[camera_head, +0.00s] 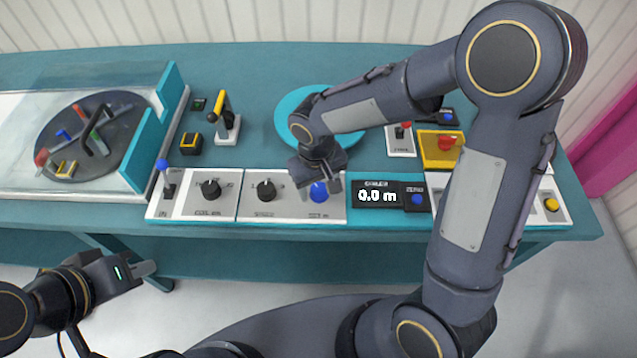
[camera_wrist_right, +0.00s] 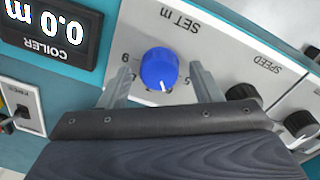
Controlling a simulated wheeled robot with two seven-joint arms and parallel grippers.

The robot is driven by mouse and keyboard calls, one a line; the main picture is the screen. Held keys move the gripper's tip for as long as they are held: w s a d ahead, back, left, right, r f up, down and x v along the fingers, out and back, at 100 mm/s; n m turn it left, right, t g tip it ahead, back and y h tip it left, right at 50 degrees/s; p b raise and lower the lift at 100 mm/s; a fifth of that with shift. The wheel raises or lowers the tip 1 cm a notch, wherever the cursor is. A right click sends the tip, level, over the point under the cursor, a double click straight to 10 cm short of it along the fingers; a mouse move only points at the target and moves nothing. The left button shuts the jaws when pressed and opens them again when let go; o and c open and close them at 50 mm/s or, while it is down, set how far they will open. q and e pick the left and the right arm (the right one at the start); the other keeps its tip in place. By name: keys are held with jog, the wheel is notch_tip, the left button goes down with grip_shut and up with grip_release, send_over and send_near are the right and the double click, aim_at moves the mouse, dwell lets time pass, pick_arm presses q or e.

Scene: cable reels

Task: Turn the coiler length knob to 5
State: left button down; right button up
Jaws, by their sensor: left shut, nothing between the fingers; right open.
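The blue length knob (camera_head: 319,193) sits on the grey SET m panel, left of the coiler display (camera_head: 377,195), which reads 0.0 m. In the right wrist view the knob (camera_wrist_right: 158,66) has a white pointer mark at its lower edge in the picture; the dial numbers are partly hidden. My right gripper (camera_wrist_right: 160,78) is open, with one finger on each side of the knob and gaps between. In the head view my right gripper (camera_head: 318,184) is over the knob. My left gripper (camera_head: 146,268) is shut and empty, in front of the table.
Two black knobs (camera_head: 211,189) (camera_head: 266,190) sit left of the blue knob, and a blue ZERO button (camera_head: 417,199) to the right. A blue-tipped lever (camera_head: 163,166) stands at the left panel end. A teal disc (camera_head: 300,115) lies behind, partly under my right arm.

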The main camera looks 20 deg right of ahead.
jog(key=c, duration=1)
jog(key=shift+n, duration=0.4)
jog(key=n, duration=0.2)
jog(key=shift+n, duration=2.6)
jog(key=o, duration=1)
jog(key=shift+b, duration=0.3)
